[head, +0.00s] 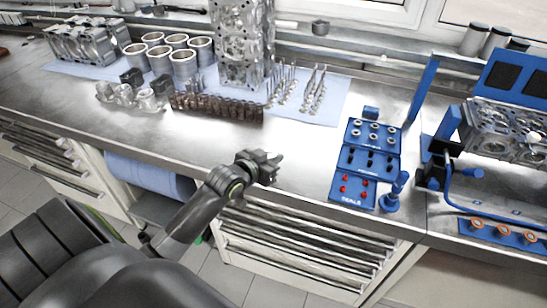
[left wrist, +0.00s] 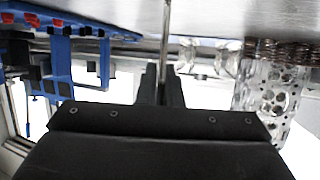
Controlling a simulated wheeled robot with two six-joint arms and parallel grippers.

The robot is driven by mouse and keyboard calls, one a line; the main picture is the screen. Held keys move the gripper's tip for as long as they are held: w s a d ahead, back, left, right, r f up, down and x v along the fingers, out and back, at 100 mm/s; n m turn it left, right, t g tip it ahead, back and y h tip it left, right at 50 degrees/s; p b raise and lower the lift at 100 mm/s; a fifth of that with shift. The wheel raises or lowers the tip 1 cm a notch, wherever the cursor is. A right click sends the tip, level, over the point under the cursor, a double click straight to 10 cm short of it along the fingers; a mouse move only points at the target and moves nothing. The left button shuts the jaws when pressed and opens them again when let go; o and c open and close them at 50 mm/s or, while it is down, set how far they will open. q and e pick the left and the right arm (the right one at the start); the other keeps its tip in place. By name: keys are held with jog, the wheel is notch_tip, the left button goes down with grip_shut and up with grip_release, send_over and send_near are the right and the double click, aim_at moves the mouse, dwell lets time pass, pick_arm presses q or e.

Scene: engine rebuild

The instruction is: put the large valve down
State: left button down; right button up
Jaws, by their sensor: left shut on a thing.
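My left gripper (head: 272,166) is over the front part of the steel bench, to the left of the blue stepped rack. In the left wrist view my left gripper (left wrist: 162,78) is shut on a thin grey stem, the large valve (left wrist: 167,38), which runs up out of the top of the picture. The valve's head is not visible there, and I cannot make the valve out in the head view. My right gripper is not in view.
The blue rack (head: 352,181) with small parts stands right of my gripper. A cylinder head (head: 490,130) sits in a blue fixture at the right. A camshaft-like row (head: 217,107), cylinder liners (head: 183,62) and an upright block (head: 240,45) stand behind. Bare bench (head: 300,150) lies between.

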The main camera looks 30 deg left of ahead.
pick_arm(q)
jog(key=shift+f, duration=0.15)
jog(key=c, duration=1.6)
grip_release()
jog(key=shift+s+r, duration=0.1)
jog(key=shift+r, duration=0.1)
jog(key=v, duration=1.1)
jog(key=shift+s+r+b, duration=0.2)
jog(key=shift+s+b, duration=0.1)
jog(key=shift+a, duration=0.1)
